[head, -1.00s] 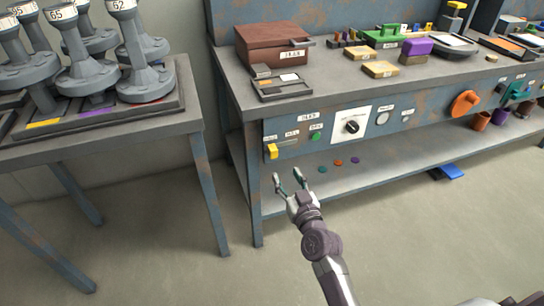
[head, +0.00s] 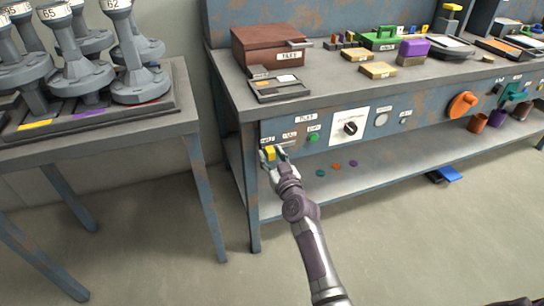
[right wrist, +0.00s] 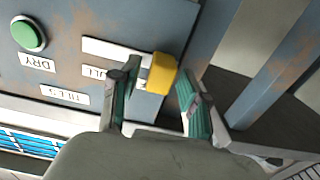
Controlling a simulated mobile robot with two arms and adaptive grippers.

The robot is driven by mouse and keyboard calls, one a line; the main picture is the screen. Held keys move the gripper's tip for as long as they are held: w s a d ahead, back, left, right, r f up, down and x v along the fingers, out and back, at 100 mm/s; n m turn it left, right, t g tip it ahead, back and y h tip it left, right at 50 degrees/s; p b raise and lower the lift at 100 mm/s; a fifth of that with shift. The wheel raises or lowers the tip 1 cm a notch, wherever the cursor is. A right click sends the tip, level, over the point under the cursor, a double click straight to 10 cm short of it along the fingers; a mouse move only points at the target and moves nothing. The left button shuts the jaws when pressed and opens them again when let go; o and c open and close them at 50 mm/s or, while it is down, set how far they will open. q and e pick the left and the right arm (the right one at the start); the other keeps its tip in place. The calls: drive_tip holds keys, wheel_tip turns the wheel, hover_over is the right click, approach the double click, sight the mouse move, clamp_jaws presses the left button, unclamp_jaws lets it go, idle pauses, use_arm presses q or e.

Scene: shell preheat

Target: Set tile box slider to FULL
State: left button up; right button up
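The yellow slider knob (head: 270,153) is on the bench's front panel, at the left end of its slot in the head view. In the right wrist view, which is turned upside down, the knob (right wrist: 162,72) is at the right end of the pale slot (right wrist: 110,50). A label reading "ULL" (right wrist: 93,72) is partly hidden by a finger. My right gripper (right wrist: 158,78) is open, with one finger on each side of the knob. A small gap shows on the left; contact on the right is unclear. My left gripper is not in view.
A green DRY button (head: 313,137) and a black dial (head: 351,128) are right of the slider. The brown TILES box (head: 270,46) stands on the bench above. The lower shelf (head: 400,160) is below the panel. A table with grey stands (head: 85,75) is at left.

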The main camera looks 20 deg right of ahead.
sight(291, 142)
clamp_jaws()
drive_tip(key=d+b, duration=0.1)
drive_tip(key=d, duration=0.5)
drive_tip(key=shift+w+d, duration=0.1)
drive_tip(key=shift+d, duration=0.65)
drive_tip(key=shift+o, duration=1.2)
unclamp_jaws()
drive_tip(key=shift+d, duration=0.15)
